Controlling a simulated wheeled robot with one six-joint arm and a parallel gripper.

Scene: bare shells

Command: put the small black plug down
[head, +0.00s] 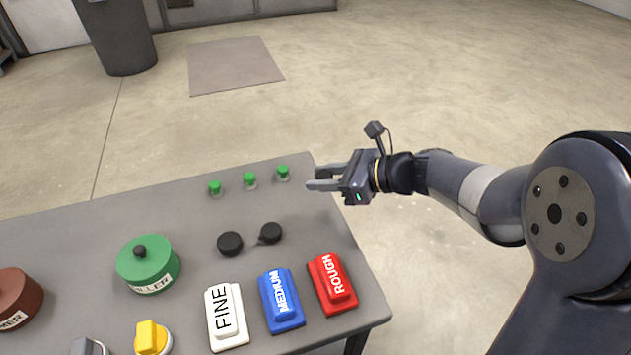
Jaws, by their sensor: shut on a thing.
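My gripper (315,178) is above the far right corner of the grey table (190,222), its fingers pointing left. It is shut on a small dark thing, which looks like the small black plug (325,175); the fingers hide most of it. It is held clear of the table top, near the edge, though its exact height is hard to tell. Two round black pieces, a larger one (230,243) and a smaller one (271,232), lie near the middle right of the table, close together.
Three small green-topped pieces (250,180) stand in a row at the back. White FINE (226,316), blue MEDIUM (281,300) and red ROUGH (332,285) blocks line the front right. A green lidded tub (148,265) stands left. Bare table lies between the red block and my gripper.

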